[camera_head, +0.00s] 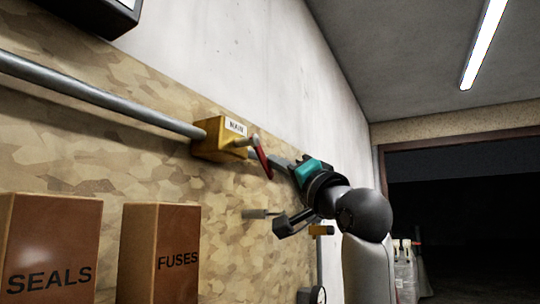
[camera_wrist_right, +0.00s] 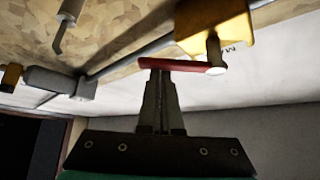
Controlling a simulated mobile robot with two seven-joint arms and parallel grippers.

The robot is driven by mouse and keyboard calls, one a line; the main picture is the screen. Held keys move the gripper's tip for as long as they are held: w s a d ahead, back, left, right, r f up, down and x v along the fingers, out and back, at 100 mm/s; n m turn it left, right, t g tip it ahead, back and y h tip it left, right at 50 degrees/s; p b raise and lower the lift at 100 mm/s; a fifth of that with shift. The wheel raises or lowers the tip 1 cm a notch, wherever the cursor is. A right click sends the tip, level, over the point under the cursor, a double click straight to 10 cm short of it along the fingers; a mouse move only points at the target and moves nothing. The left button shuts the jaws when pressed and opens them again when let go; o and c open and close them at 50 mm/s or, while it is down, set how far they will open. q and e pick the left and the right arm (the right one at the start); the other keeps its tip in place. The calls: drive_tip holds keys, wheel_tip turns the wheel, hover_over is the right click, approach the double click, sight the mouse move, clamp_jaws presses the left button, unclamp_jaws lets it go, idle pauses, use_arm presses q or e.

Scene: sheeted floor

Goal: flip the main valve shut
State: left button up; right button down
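The main valve (camera_head: 215,140) is a yellow block with a white MAIN label, set on a grey pipe along the patterned board. Its red lever (camera_head: 262,160) slants down to the right from a pale pivot stub. In the right wrist view the yellow body (camera_wrist_right: 214,30) is at the top, with the lever (camera_wrist_right: 178,65) lying across the view. My right gripper (camera_head: 281,163) comes from the right. In the wrist view its fingers (camera_wrist_right: 161,76) are together, tips right at the lever's edge; whether they touch it is unclear. My left gripper is out of view.
Brown boxes marked SEALS (camera_head: 50,245) and FUSES (camera_head: 160,250) stand at the lower left. A grey peg (camera_head: 257,214) sticks out from the board below the valve. A dark doorway (camera_head: 460,190) is at the right.

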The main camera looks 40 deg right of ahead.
drive_tip(key=shift+a+f+m, duration=0.4)
drive_tip(key=shift+a+f, duration=0.05)
drive_tip(key=shift+f, duration=0.1)
drive_tip(key=shift+s+a+f+b, duration=0.25)
drive_tip(key=shift+a+f+b, duration=0.1)
drive_tip(key=shift+a+f, duration=0.15)
drive_tip(key=shift+s+a+f, duration=0.25)
drive_tip(key=shift+s+a, duration=0.05)
drive_tip(key=shift+a, duration=0.4)
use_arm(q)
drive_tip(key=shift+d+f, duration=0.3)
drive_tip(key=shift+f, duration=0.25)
use_arm(e)
drive_tip(key=shift+s+a+f, duration=0.1)
drive_tip(key=shift+a, duration=0.4)
